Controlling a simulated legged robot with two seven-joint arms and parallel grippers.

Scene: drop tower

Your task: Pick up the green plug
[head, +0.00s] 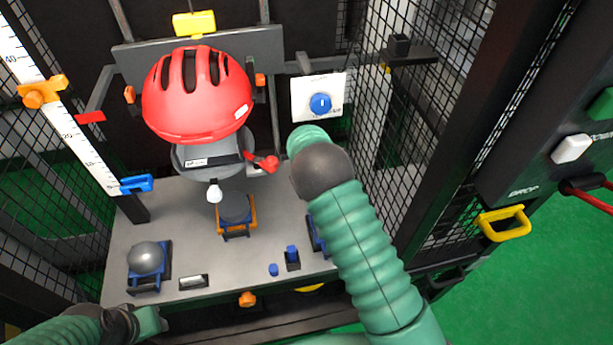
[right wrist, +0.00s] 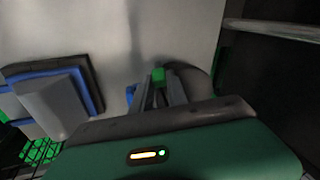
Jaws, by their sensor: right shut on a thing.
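In the right wrist view, the small green plug (right wrist: 158,76) shows at the tips of the narrow grey fingers of my right gripper (right wrist: 160,88). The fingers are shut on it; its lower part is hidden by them. In the head view, my right arm rises from the bottom right and its forearm covers this gripper and the plug. My left gripper (head: 146,320) is low at the left, by the front edge of the bench; its fingers are too unclear to tell open from shut.
A red helmet (head: 198,98) sits on a grey headform above the grey bench (head: 180,222). A blue dial (head: 320,103) is on a white panel. Blue-framed supports and small blue pieces (head: 292,254) stand on the bench. Mesh walls (head: 420,130) and a yellow handle (head: 503,223) are at right.

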